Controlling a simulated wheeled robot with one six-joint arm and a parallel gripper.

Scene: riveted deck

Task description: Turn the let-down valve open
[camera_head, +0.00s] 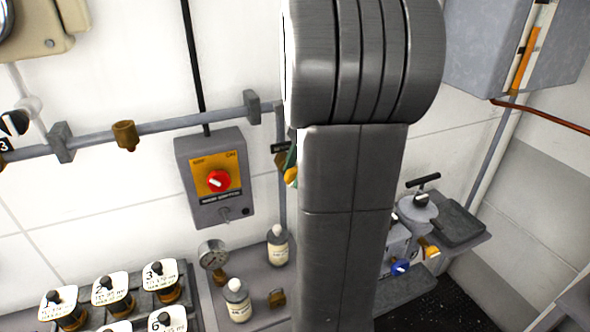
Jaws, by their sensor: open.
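I cannot tell for certain which fitting is the let-down valve. A green and yellow handle (291,176) shows on the wall pipework just left of my arm, and my arm hides most of what is around it. A blue knob (400,267) and a yellow-orange knob (431,251) sit on a grey unit right of my arm, partly hidden by it. My grey arm stands upright across the middle of the view. My gripper is not in view.
A grey switch box (216,213) with a red rotary knob hangs on the wall. Below are a pressure gauge (213,255), two labelled bottles (278,247) and a rack (192,287) of numbered items. A grey pipe (190,122) crosses the wall. A grey cabinet (480,50) hangs upper right.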

